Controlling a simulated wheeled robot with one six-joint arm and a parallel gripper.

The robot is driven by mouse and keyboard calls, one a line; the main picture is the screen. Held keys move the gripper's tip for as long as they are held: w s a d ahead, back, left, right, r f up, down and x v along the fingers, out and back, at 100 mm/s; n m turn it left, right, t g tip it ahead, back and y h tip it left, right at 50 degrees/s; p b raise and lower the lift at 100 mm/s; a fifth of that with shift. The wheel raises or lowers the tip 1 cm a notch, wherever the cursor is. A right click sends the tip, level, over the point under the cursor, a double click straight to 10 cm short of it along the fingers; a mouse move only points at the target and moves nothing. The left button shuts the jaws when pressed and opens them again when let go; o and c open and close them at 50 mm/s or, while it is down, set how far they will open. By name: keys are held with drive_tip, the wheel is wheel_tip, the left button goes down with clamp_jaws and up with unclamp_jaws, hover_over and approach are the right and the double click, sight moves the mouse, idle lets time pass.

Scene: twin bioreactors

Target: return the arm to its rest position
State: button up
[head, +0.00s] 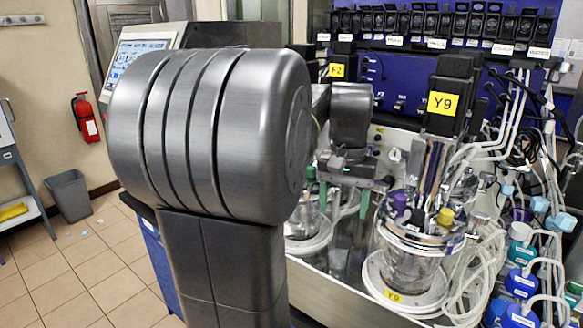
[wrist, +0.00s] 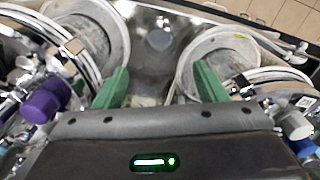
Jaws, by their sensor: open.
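My gripper (head: 343,198) is in the head view, low between the two bioreactor vessels. Its two green fingers point down and stand apart with nothing between them. In the wrist view the fingers (wrist: 161,85) are spread over a bare shiny surface, with a vessel on each side. My large grey arm joint fills the left middle of the head view. It hides much of the bench and part of the left vessel (head: 305,222). The right vessel (head: 408,265), with a Y9 label, stands close to the right of the gripper.
Tubes and cables (head: 500,130) hang at the right. Blue-capped bottles (head: 520,282) stand at the right edge. A black motor block with a Y9 tag (head: 443,103) rises above the right vessel. A screen (head: 138,58) is behind my arm. Tiled floor (head: 70,275) is open at the left.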

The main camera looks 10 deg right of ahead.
sight(339, 241)
wheel_tip(339, 241, down, 11)
drive_tip(key=shift+f, duration=0.15)
drive_tip(key=shift+w+r, duration=0.1)
drive_tip(key=shift+r, duration=0.2)
wheel_tip(339, 241, up, 3)
drive_tip(key=shift+f, duration=0.2)
drive_tip(key=shift+r, duration=0.2)
